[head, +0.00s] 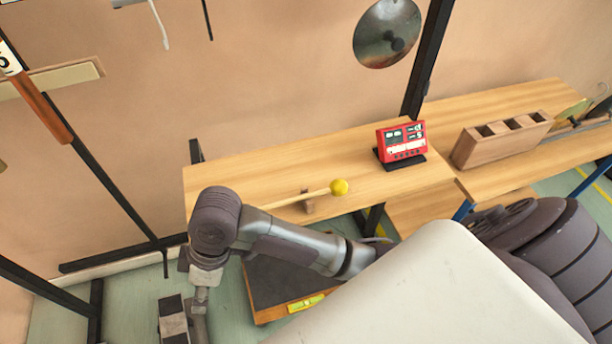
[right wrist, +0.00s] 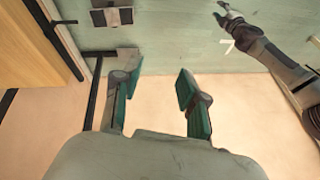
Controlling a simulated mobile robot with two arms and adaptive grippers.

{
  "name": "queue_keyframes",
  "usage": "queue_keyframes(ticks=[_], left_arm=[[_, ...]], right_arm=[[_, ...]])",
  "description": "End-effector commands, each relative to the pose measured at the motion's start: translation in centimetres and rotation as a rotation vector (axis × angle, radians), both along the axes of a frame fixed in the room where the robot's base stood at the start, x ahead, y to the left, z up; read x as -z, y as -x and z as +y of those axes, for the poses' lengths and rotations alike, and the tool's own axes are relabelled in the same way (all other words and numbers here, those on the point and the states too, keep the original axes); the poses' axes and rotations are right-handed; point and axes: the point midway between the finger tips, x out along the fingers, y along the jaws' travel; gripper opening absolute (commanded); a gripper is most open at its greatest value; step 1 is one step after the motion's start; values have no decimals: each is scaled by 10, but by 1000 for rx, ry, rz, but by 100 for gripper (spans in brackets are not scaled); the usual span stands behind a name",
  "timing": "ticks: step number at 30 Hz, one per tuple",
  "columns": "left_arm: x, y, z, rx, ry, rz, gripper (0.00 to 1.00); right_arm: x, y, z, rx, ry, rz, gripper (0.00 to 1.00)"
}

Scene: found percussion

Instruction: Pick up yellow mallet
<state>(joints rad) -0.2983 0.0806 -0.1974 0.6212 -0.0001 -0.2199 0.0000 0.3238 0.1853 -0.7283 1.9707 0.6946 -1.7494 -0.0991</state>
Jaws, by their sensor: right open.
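The yellow mallet (head: 339,187) is at the front edge of the wooden table in the head view. Its round yellow head points right. Its pale stick runs left past a small brown wooden rest and passes behind my arm. My right gripper (right wrist: 158,84) is open and empty in the right wrist view, with its green-padded fingers apart. No mallet shows in that view. In the head view my arm crosses in front of the table, and its fingers cannot be made out clearly. Another arm with a small gripper (right wrist: 228,13) shows in the right wrist view; its jaw state is unclear.
The wooden table (head: 240,172) holds a red device (head: 402,140) and a wooden box with compartments (head: 500,138). A metal disc (head: 387,33) hangs by the wall. Black frame posts stand at the left. A dark-topped platform (head: 268,285) is below the table.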

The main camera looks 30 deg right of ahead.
Motion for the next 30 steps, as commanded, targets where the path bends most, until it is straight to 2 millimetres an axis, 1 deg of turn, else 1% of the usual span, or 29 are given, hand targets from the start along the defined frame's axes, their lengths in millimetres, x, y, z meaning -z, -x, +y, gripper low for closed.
queue_keyframes(ticks=[1, 7, 11, 14, 15, 17, 18, 21, 24, 26, 28, 30], left_arm=[[0, 1, 2, -1, -2, 2, 40], [0, 3, 5, -2, -6, 5, 40], [0, 3, 4, 0, -5, 5, 40], [0, 3, 2, 1, -2, 5, 40], [0, 3, 1, 1, -1, 5, 40], [0, 3, -1, 2, 1, 5, 40], [0, 3, -2, 3, 2, 6, 40], [0, 3, -3, 4, 3, 5, 40], [0, 3, -3, 4, 4, 5, 40], [0, 3, -3, 4, 4, 5, 40], [1, 3, -3, 4, 4, 5, 40], [2, 3, -3, 4, 4, 5, 40]], right_arm=[[-6, -3, 2, -47, 20, -5, 42], [-19, -14, 4, -221, 123, 17, 42], [-31, -32, -8, -329, 242, 46, 42], [-49, -55, -29, -393, 373, 84, 42], [-59, -66, -39, -405, 427, 101, 42], [-75, -82, -56, -410, 501, 131, 42], [-87, -91, -67, -406, 543, 148, 42], [-116, -111, -91, -381, 622, 190, 42], [-139, -123, -107, -353, 670, 217, 42], [-149, -128, -113, -339, 685, 228, 42], [-153, -130, -118, -331, 694, 238, 42], [-149, -128, -122, -328, 698, 245, 42]])
